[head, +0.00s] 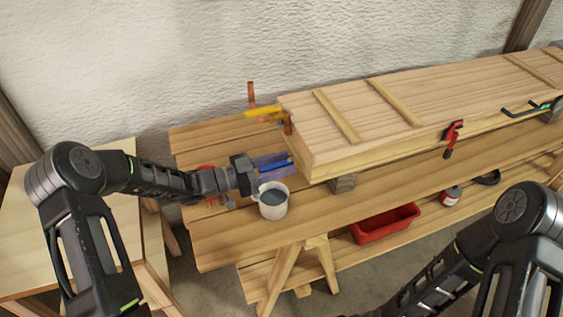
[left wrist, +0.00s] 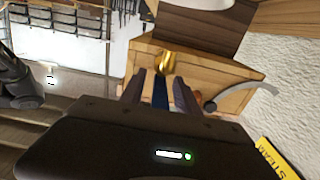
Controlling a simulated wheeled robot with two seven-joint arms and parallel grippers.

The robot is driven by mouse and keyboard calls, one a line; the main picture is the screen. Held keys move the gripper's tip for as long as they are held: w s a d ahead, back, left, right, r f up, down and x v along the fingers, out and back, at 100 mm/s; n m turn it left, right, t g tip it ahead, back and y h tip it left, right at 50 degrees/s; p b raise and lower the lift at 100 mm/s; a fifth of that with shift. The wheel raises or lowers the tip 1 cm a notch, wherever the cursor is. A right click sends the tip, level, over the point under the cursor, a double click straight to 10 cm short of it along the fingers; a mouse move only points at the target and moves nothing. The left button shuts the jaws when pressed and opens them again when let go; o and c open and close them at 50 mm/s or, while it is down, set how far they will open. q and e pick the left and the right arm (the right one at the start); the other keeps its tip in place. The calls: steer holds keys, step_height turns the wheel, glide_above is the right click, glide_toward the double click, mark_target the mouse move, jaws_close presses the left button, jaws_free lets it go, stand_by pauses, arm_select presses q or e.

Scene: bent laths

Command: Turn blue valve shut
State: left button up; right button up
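The blue valve's lever (head: 272,162) is near the left end of a long wooden box (head: 310,165). In the left wrist view the blue lever (left wrist: 160,92) lies between my left fingers, pointing toward the box end, where a brass fitting (left wrist: 165,62) shows. My left gripper (head: 270,165) is open around the lever, with a narrow gap seen on each side of it in the left wrist view (left wrist: 161,92). The lever's pivot is hidden. My right arm comes in at lower right; its gripper is out of view.
A red clamp (head: 452,135) is on the box's front. A red tray (head: 385,223) sits below.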

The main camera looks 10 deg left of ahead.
arm_select(q)
jaws_close()
stand_by(0.3)
stand_by(1.1)
